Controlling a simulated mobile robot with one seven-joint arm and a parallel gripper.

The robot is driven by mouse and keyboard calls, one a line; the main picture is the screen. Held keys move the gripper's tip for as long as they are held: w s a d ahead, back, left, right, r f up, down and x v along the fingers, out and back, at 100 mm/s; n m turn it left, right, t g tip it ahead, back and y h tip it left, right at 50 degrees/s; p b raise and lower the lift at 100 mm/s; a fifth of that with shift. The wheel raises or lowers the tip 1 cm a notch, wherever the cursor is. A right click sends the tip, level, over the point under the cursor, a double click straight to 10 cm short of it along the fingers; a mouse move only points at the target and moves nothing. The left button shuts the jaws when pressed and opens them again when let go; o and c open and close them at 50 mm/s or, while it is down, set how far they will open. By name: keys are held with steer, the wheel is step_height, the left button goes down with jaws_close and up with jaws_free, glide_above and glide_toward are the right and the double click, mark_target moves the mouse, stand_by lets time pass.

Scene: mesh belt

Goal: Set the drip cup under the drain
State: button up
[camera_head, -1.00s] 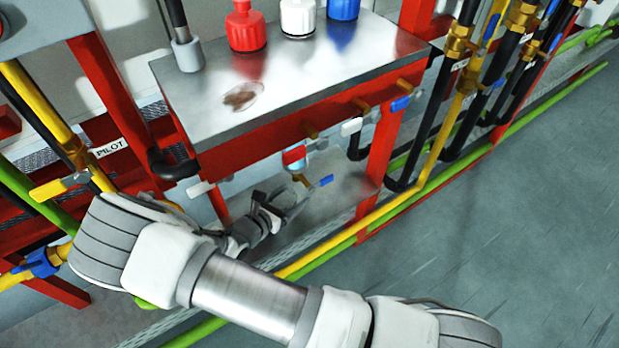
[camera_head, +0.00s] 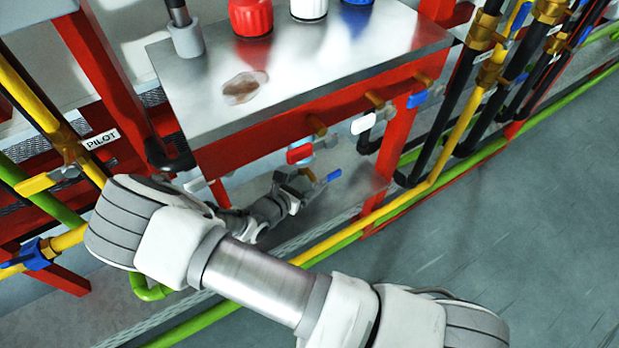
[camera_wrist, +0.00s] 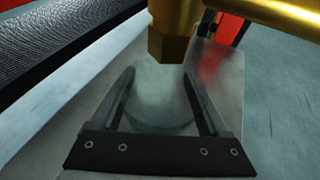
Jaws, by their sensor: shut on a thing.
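My gripper (camera_wrist: 160,110) is shut on a pale, translucent drip cup (camera_wrist: 162,98), with one dark finger on each side of it. The cup's outline is faint against the grey surface behind it. A brass drain fitting (camera_wrist: 172,38) with a hexagonal end is just above and beyond the cup in the wrist view. I cannot tell whether they touch or line up. In the head view my gripper (camera_head: 297,190) is low beneath the bench front, near a small brass valve with a blue handle (camera_head: 332,176). The cup is not clear there.
The steel bench (camera_head: 290,75) overhangs my gripper. Valves with a red handle (camera_head: 300,153), a white handle (camera_head: 363,124) and a blue handle (camera_head: 417,99) line its front. A lower metal shelf (camera_head: 345,185) and yellow pipe (camera_head: 400,203) are close by. Open floor lies right.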

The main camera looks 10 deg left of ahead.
steer(key=shift+f, duration=0.1)
steer(key=shift+f, duration=0.15)
steer(key=o, duration=1.2)
steer(key=shift+s+a+r, duration=0.15)
steer(key=shift+s+r, duration=0.05)
steer(key=shift+r, duration=0.2)
steer(key=p+v, duration=0.3)
steer(key=v, duration=0.8)
steer(key=shift+s+a, duration=0.15)
steer(key=shift+s, duration=0.05)
steer(key=shift+s, duration=0.1)
